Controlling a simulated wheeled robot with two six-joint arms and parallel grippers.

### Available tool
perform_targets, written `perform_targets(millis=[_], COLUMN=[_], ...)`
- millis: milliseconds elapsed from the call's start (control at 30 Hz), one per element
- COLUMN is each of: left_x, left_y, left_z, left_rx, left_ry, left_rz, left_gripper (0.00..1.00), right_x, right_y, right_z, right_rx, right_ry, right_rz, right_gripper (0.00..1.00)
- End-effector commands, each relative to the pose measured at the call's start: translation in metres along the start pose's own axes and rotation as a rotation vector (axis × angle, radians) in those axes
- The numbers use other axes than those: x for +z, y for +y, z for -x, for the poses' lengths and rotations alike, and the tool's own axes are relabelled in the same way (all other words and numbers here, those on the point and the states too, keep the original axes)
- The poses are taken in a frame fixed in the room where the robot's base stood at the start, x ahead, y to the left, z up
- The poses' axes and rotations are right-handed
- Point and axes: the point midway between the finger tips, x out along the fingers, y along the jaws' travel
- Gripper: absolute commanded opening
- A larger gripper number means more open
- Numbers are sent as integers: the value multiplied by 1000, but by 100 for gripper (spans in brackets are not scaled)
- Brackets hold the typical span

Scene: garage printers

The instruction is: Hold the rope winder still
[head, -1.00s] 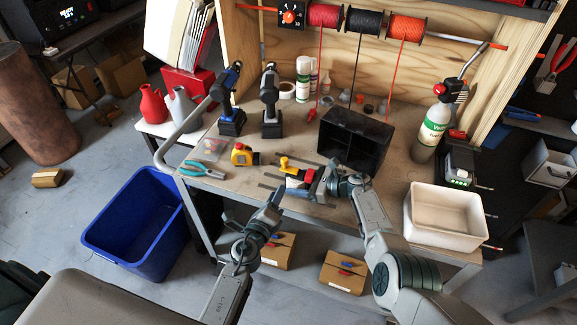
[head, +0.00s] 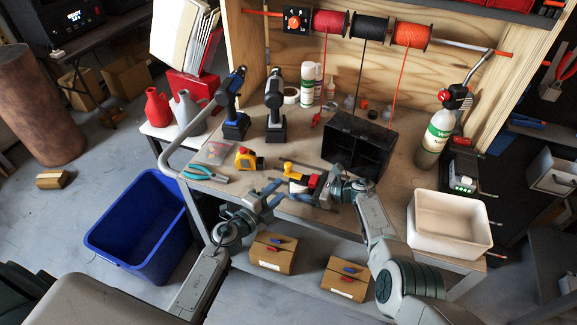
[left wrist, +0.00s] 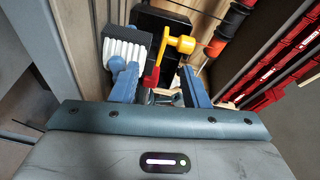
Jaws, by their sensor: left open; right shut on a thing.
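The rope winder (head: 298,175), with a yellow crank handle and a red part, is at the front edge of the workbench. My right gripper (head: 328,186) is shut on its right side. My left gripper (head: 276,191) is open, close to its left side. In the left wrist view, the yellow handle (left wrist: 180,43) and a red arm show beyond and between the open blue fingers of my left gripper (left wrist: 160,78). A white ribbed piece (left wrist: 125,48) shows behind the left finger; I cannot tell what it belongs to. Contact between left fingers and winder is unclear.
A black divided box (head: 358,145) stands behind the winder. A yellow tape measure (head: 248,159) and pliers (head: 203,174) lie to the left, a white bin (head: 450,224) to the right. Rope spools (head: 370,27) hang above. A blue bin (head: 142,225) stands on the floor.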

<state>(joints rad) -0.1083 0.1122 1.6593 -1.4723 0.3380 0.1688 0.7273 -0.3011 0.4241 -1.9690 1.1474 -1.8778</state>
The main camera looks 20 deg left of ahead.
Motion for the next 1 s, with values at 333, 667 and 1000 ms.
perform_targets(millis=[333,667,1000], left_x=[31,60,62], left_y=[-10,-34,-42], left_z=[7,22,17], left_rx=[126,311,374], left_ry=[220,330,354], left_rz=[682,1221,1379], left_gripper=[41,41,41], right_x=[-8,-8,-9], right_y=[4,4,4], right_z=[0,0,0], right_rx=[5,5,6], right_ry=[8,8,8], right_rz=[-8,-9,-9], right_gripper=[16,16,16])
